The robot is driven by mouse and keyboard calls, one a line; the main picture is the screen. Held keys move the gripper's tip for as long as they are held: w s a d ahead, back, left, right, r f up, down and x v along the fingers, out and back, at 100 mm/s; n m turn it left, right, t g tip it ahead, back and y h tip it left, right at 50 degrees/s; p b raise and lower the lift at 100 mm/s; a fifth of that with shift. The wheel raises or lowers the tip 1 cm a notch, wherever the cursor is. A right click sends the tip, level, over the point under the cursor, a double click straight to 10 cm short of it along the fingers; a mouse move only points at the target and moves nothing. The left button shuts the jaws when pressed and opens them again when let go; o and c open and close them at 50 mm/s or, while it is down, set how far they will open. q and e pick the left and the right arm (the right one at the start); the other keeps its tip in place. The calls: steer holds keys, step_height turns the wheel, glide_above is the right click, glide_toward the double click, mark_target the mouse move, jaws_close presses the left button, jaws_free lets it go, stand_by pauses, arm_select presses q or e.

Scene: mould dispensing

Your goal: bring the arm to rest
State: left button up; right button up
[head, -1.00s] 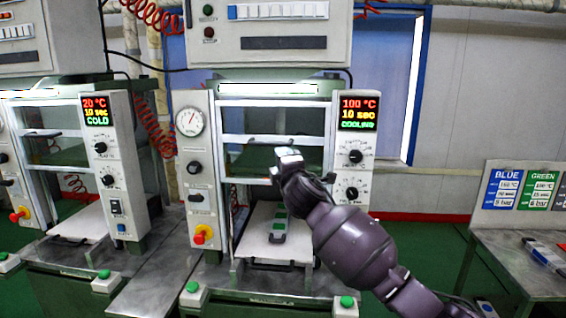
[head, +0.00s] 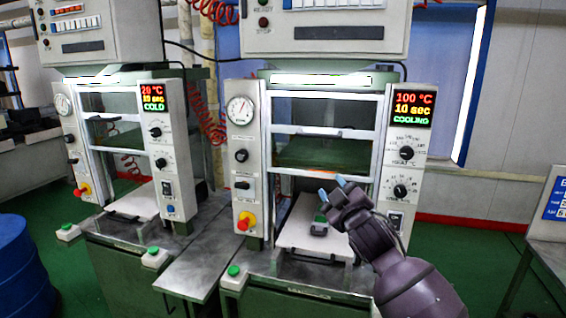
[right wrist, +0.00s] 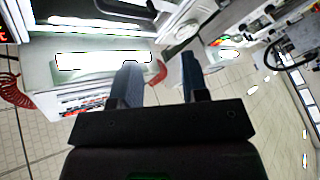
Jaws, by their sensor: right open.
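My right arm comes in from the lower right of the head view. Its gripper (head: 332,190) is in front of the right-hand press (head: 388,180), near the open lower bay. In the right wrist view its two fingers (right wrist: 158,80) stand apart with nothing between them. A white tray (head: 303,239) sticks out of the press under the gripper, with a small grey and green piece (head: 320,224) on it, partly hidden by the gripper. The press display (head: 412,108) reads 100 °C, 10 sec, COOLING. My left gripper is not in view.
A second press (head: 150,130) on the left reads 20 °C, COLD. A metal shelf (head: 190,275) lies between the presses. A blue drum (head: 22,270) stands at the lower left. A table (head: 548,260) with a sign panel is at the right edge. Green floor shows between them.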

steer(key=s+d+f+m+g+h, duration=0.2)
steer(key=s+d+f, duration=0.3)
steer(key=s+f, duration=0.8)
steer(key=s+d+f+m+g+h, duration=0.2)
steer(key=s+d+f+m, duration=0.3)
steer(key=s+f, duration=0.7)
steer(key=s+d+f+m+g+h, duration=0.2)
steer(key=s+d+f+m+g, duration=0.1)
steer(key=s+f, duration=1)
steer(key=d+f+m, duration=0.1)
steer(key=d, duration=0.1)
steer(key=shift+s+d+f+g, duration=0.15)
steer(key=shift+s+d+g, duration=0.15)
steer(key=shift+d, duration=0.05)
